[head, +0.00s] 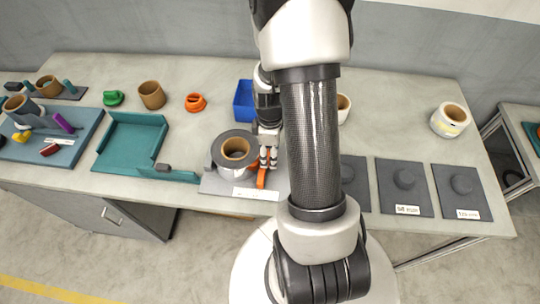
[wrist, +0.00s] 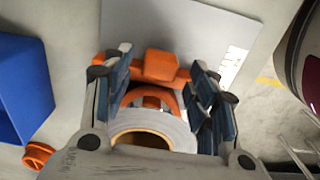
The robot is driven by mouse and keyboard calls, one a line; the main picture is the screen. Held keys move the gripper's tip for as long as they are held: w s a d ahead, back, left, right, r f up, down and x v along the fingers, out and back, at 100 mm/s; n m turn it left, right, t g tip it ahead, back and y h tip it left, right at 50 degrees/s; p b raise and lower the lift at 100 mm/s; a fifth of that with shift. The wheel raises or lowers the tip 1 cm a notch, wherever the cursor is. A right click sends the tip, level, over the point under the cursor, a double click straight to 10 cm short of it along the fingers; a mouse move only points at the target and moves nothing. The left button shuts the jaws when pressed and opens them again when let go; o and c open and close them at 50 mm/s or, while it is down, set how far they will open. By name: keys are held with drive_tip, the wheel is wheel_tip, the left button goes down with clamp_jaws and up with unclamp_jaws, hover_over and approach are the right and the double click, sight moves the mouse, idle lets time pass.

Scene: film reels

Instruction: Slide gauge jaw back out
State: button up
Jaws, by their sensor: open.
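The orange gauge jaw (head: 262,178) shows at the front of a grey gauge plate (head: 212,184). In the wrist view the orange jaw (wrist: 160,66) has a raised block and a curved part close against a reel (wrist: 182,128). In the head view the reel (head: 221,142) stands on the plate, with a brown core and a grey top. My gripper (head: 268,158) is just right of the reel, pointing down. In the wrist view my gripper (wrist: 162,84) is open, with its fingers on either side of the orange block. I cannot tell whether they touch it.
A blue bin (head: 243,102) stands behind my gripper. A teal tray (head: 128,142) lies to the left, with a small teal piece (head: 182,176) near the reel. Dark labelled pads (head: 405,200) lie to the right. A white reel (head: 440,122) stands at the far right. My arm hides the middle.

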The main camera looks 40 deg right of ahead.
drive_tip(key=shift+f, duration=0.65)
drive_tip(key=shift+c, duration=0.5)
clamp_jaws()
